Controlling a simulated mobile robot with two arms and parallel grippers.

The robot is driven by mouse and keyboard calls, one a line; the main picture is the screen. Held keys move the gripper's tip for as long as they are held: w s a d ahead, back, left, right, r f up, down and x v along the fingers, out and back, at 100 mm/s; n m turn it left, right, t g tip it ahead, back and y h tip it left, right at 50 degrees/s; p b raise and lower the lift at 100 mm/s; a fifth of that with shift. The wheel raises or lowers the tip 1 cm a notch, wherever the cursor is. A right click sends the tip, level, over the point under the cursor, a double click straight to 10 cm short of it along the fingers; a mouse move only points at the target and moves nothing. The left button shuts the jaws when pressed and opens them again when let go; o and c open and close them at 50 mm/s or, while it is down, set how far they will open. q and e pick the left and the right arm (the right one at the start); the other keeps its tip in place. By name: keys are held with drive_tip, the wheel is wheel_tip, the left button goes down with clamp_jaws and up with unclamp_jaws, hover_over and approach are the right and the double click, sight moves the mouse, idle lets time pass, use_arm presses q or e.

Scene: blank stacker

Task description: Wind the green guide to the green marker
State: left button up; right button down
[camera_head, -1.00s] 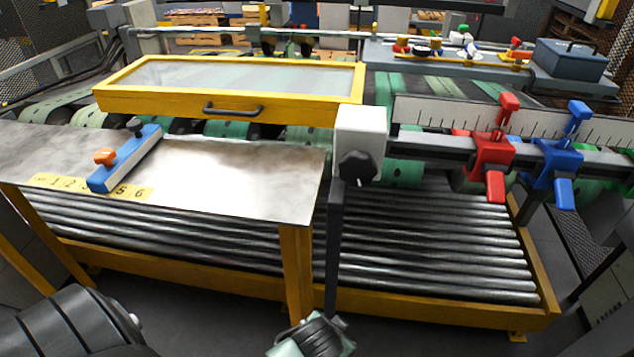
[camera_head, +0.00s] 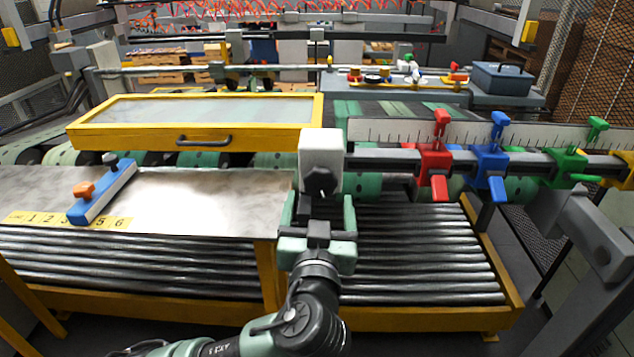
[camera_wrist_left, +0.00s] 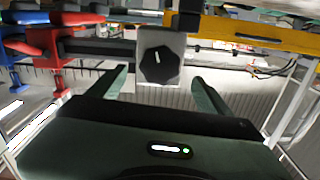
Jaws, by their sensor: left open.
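The green guide (camera_head: 566,168) sits on the grey rail at the right in the head view, right of the blue guide (camera_head: 489,166) and the red guide (camera_head: 435,162). A black knob (camera_head: 321,181) is on the white box (camera_head: 321,147) at the rail's left end. My left gripper (camera_head: 320,203) is open just below and in front of the knob, its fingers either side. In the left wrist view the knob (camera_wrist_left: 160,66) shows beyond and between the spread fingertips (camera_wrist_left: 160,78). My right gripper is not in view.
A white scale plate (camera_head: 395,131) stands behind the rail. A metal table (camera_head: 190,200) with a blue stop (camera_head: 100,195) lies left, below a yellow-framed cover (camera_head: 190,140). Rollers (camera_head: 420,255) run below. A yellow guide (camera_head: 618,170) is at the far right.

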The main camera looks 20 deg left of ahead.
sight(320, 186)
use_arm(q)
drive_tip(key=p+x, duration=0.2)
drive_tip(key=x, duration=0.4)
drive_tip(key=shift+w+a+f, duration=0.1)
drive_tip(key=shift+w, duration=0.15)
drive_tip(key=shift+w+a+f, duration=0.1)
drive_tip(key=shift+w, duration=0.35)
drive_tip(key=shift+c, duration=0.2)
drive_tip(key=c, duration=1.3)
drive_tip(key=shift+f+m+b, duration=0.25)
drive_tip(key=shift+m+b, duration=0.35)
drive_tip(key=shift+b, duration=0.05)
drive_tip(key=shift+r+m, duration=0.1)
drive_tip(key=shift+m, duration=0.5)
drive_tip(key=m, duration=0.2)
drive_tip(key=shift+r+m+p, duration=0.3)
drive_tip(key=shift+p, duration=0.1)
drive_tip(key=shift+m+p, duration=0.7)
drive_tip(key=shift+m, duration=0.4)
drive_tip(key=shift+f+m+p, duration=0.1)
drive_tip(key=shift+m+p, duration=0.55)
drive_tip(key=shift+m, duration=0.45)
